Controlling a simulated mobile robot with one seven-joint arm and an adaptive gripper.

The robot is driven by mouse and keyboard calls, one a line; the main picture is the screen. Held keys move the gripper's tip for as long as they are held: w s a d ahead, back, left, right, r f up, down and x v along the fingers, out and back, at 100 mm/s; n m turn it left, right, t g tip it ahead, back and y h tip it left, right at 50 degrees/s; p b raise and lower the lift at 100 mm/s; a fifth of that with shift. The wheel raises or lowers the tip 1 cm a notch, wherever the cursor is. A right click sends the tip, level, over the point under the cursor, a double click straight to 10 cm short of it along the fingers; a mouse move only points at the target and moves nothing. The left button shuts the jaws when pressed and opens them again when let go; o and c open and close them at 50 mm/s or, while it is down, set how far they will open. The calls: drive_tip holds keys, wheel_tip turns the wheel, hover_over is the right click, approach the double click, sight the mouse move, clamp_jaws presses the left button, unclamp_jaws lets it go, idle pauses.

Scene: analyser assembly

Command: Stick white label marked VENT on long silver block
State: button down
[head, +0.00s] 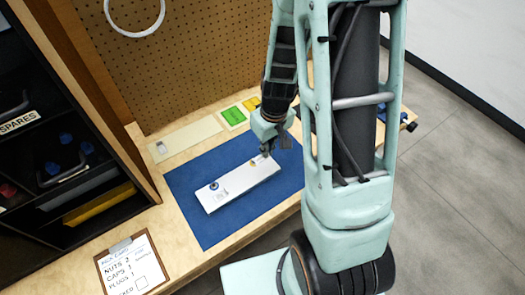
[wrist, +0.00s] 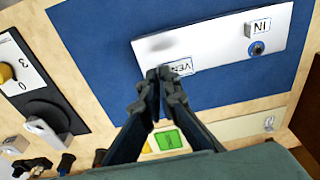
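The long silver block (head: 240,185) lies on a blue mat (head: 205,232). The wrist view shows its pale top face (wrist: 215,45), with an IN label (wrist: 260,26) beside a dark blue-ringed port (wrist: 256,48) near one end. My gripper (head: 265,152) points down at the other end of the block. In the wrist view its fingertips (wrist: 166,74) are close together at the edge of the white VENT label (wrist: 182,66), which appears pinched between them. The label shows over the block's long edge. I cannot tell whether it touches the block. The fingers hide part of the label and block.
Green (head: 233,115) and yellow (head: 252,103) cards lie behind the mat, beside a pale strip (head: 185,138). A clipboard (head: 132,265) lies at the front left. A dark shelf unit (head: 70,130) stands left. A dial panel (wrist: 35,85) shows in the wrist view. The mat's front is clear.

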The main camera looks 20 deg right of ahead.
sight(266, 168)
drive_tip(key=shift+f+b, duration=1.35)
drive_tip(key=shift+f, duration=0.6)
drive_tip(key=shift+f+b, duration=1.8)
drive_tip(key=shift+b, duration=0.7)
idle(2.5)
drive_tip(key=c, duration=2.6)
unclamp_jaws()
drive_tip(key=shift+c, duration=0.2)
drive_tip(key=o, duration=0.6)
drive_tip(key=shift+c, duration=0.2)
drive_tip(key=shift+o, duration=0.5)
